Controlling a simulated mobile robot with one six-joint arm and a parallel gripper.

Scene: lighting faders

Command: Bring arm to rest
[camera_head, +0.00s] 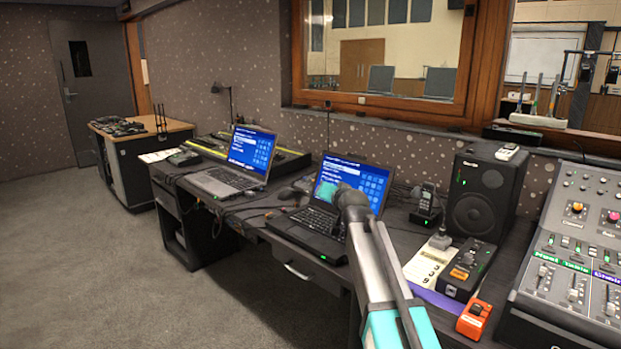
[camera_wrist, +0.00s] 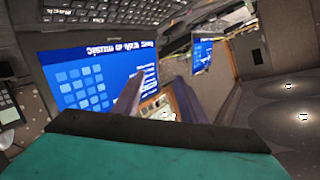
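My arm (camera_head: 375,265) rises from the bottom of the head view, with grey tubes, teal parts at the lower end and a dark joint at the top. The dark joint overlaps the screen of the nearer laptop (camera_head: 318,222) in this view; I cannot tell whether they touch. I cannot make out my gripper's fingertips in the head view. In the wrist view, a wide teal part with a black edge, which seems to be mine, fills the bottom. Behind it the laptop screen (camera_wrist: 85,78) appears upside down. No held object shows.
A fader console (camera_head: 575,240) stands at right. A black speaker (camera_head: 482,195), a cordless phone (camera_head: 427,203), a black box (camera_head: 468,268) and an orange device (camera_head: 474,318) crowd the desk beside my arm. Another laptop (camera_head: 235,165) is farther left. The carpet (camera_head: 90,270) is clear at left.

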